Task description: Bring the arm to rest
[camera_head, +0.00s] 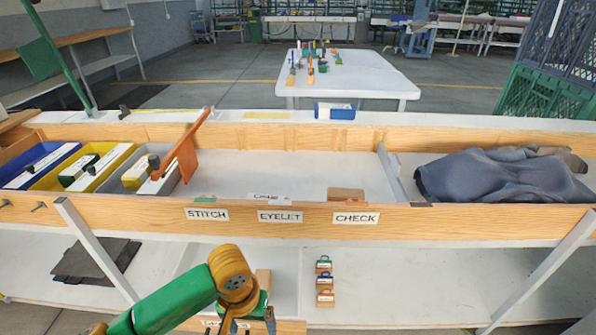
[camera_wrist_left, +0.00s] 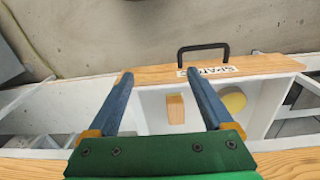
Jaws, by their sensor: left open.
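My left arm, green with a tan wrist, comes in at the bottom left of the head view. My left gripper (camera_head: 248,322) points down in front of the long wooden bench, at the lower-shelf area. In the left wrist view its two blue fingers (camera_wrist_left: 158,76) are spread apart with nothing held between them. A small wooden block (camera_wrist_left: 176,108) lies below, seen in the gap between the fingers, inside a white-floored drawer. My right gripper is not in view.
The drawer has a wooden front (camera_wrist_left: 250,66) with a black handle (camera_wrist_left: 203,49); a round yellowish disc (camera_wrist_left: 234,101) lies inside. The bench front (camera_head: 400,218) stands ahead. Small labelled blocks (camera_head: 325,281) stand right of the gripper. Grey cloth (camera_head: 495,176) lies at right.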

